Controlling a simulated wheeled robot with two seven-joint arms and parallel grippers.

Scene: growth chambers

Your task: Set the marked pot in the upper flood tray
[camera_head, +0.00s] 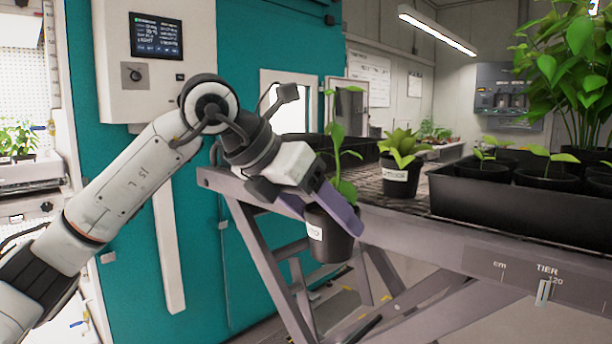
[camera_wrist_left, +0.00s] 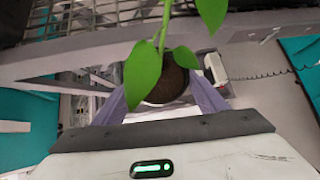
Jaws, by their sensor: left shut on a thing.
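My left gripper (camera_head: 335,208) is shut on a black pot (camera_head: 328,246) with a white label and a tall green seedling. The pot hangs slightly tilted in front of the bench's near edge, below the level of its top. In the left wrist view the pot (camera_wrist_left: 168,88) sits between the two purple fingers, its leaves partly covering it. A black flood tray (camera_head: 520,197) with several potted seedlings stands at the right of the bench. Another black tray (camera_head: 364,149) is partly hidden behind the held plant. I cannot tell which is the upper one. My right gripper is not in view.
A second labelled pot (camera_head: 400,176) with a leafy plant stands on the mesh bench top (camera_head: 425,197), left of the right-hand tray. The bench frame (camera_head: 420,228) has a tier scale on its front. A teal chamber (camera_head: 240,90) stands behind my left arm.

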